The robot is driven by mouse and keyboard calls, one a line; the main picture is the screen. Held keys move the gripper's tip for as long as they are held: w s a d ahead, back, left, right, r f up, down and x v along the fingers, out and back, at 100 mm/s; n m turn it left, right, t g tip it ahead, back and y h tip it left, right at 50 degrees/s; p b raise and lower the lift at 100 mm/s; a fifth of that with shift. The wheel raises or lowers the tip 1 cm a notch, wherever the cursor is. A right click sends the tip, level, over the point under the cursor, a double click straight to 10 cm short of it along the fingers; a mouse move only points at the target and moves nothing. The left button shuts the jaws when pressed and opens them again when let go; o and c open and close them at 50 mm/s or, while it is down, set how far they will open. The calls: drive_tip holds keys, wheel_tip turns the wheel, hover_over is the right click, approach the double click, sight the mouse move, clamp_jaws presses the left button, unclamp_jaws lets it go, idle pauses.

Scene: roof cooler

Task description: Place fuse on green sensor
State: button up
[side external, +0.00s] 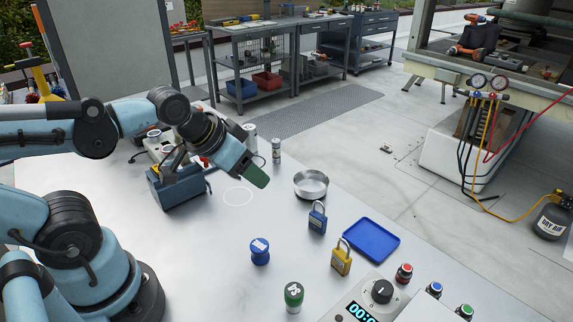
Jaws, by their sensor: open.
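My gripper (256,177) has a green tip and hangs over the left part of the white table, empty, with its jaws apart. A short green-topped cylinder (293,296) with white markings stands upright near the table's front edge. A blue round piece (260,251) with a white label on top stands behind it. Three small dark pieces with red, blue and green tops stand at the right; the green-topped one (465,311) is nearest the front. I cannot tell for certain which piece is the fuse or the green sensor. My gripper is well behind all of these and touches none.
A blue padlock (317,218), a yellow padlock (341,259), a blue tray (371,240) and a round metal dish (311,184) stand mid-table. A timer box with a dial (381,291) is at the front. A blue toolbox (178,187) is under my arm. A white circle (238,197) marks clear table.

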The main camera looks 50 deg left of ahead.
drive_tip(key=w+a+r+g, duration=0.2)
drive_tip(key=w+a+r, duration=0.1)
drive_tip(key=w+r, duration=0.15)
drive_tip(key=n+g, duration=0.2)
drive_tip(key=g, duration=0.3)
hover_over(276, 141)
wheel_tip(276, 141, down, 4)
drive_tip(key=shift+w+a+f, duration=0.2)
drive_tip(key=shift+a+f, duration=0.15)
drive_tip(key=shift+f, duration=0.1)
wheel_tip(276, 141, down, 6)
drive_tip(key=shift+r, duration=0.15)
drive_tip(key=shift+s+d+f, duration=0.1)
drive_tip(key=shift+d+f, duration=0.05)
drive_tip(key=shift+f, duration=1.3)
drive_tip(key=shift+s+d+f, duration=0.1)
drive_tip(key=shift+f, duration=1.35)
